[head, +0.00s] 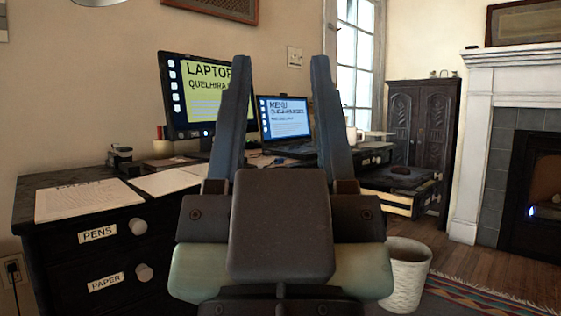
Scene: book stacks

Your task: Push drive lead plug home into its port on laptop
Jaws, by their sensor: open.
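The laptop (283,118) stands open on the desk, its lit blue and white screen showing the word MENU. It appears between the two fingers of my gripper (280,60). The gripper is open and empty, fingers upright and wide apart in the near foreground, with the laptop well beyond them. A small blue item (279,161) lies on the desk just in front of the laptop; it is too small to tell whether it is the drive lead plug. I cannot make out the port. My gripper body and fingers hide part of the desk.
A monitor (192,97) stands left of the laptop. Papers (88,199) lie on the desk's left, above drawers labelled PENS (98,234) and PAPER (105,282). An open drawer (390,201) juts out at right. A wastebasket (406,272) stands on the floor.

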